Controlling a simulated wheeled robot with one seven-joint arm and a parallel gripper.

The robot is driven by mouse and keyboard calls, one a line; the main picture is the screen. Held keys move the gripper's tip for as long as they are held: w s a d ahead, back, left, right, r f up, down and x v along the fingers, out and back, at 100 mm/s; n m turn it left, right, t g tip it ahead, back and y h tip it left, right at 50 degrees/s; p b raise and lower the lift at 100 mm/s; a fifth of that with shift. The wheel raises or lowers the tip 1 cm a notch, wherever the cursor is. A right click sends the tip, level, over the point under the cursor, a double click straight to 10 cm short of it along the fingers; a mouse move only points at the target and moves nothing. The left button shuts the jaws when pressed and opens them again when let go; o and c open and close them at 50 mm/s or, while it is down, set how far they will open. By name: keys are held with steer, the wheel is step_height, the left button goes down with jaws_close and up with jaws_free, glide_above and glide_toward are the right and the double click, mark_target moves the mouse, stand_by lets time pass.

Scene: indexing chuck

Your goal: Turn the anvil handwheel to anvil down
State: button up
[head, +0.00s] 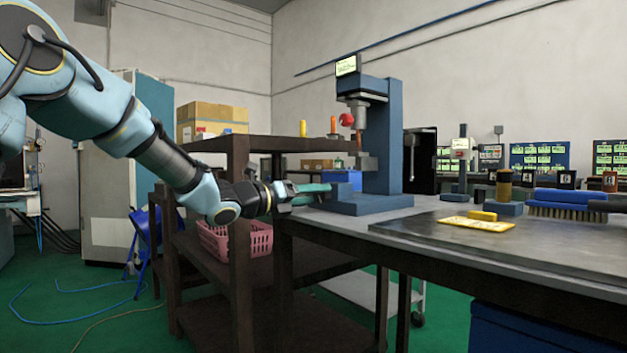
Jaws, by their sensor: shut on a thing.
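My gripper (322,191) reaches in from the left at the height of the press base. Its teal fingers are closed at the left side of the blue block low on the press. The anvil handwheel cannot be made out, as the fingers and block cover that spot. Its angle and the anvil's position cannot be read.
A dark shelf rack (240,143) with cardboard boxes (212,118) and a pink basket (262,240) stands close under my arm. A yellow plate (477,224), a blue brush (566,204) and gauges lie on the bench to the right. Green floor is open at left.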

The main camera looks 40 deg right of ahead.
steer(key=n+p, duration=0.2)
steer(key=p, duration=0.1)
steer(key=n+p, duration=0.2)
steer(key=p, duration=0.1)
steer(key=shift+r+n+p, duration=0.35)
steer(key=shift+n+p, duration=0.05)
steer(key=n+p, duration=0.4)
steer(key=p, duration=0.4)
steer(key=shift+r+n, duration=0.1)
steer(key=shift+n, duration=0.2)
steer(key=n+p, duration=0.4)
steer(key=p, duration=0.4)
steer(key=shift+n, duration=0.3)
steer(key=n+p, duration=0.4)
steer(key=p, duration=0.3)
steer(key=n+p, duration=0.1)
steer(key=n, duration=0.1)
steer(key=n+p, duration=0.1)
steer(key=n, duration=0.1)
steer(key=n+p, duration=0.1)
steer(key=p, duration=0.1)
steer(key=shift+f+n, duration=0.3)
steer(key=shift+n, duration=0.1)
steer(key=n+p, duration=0.1)
steer(key=n, duration=0.4)
steer(key=shift+f, duration=0.1)
steer(key=shift+n, duration=0.3)
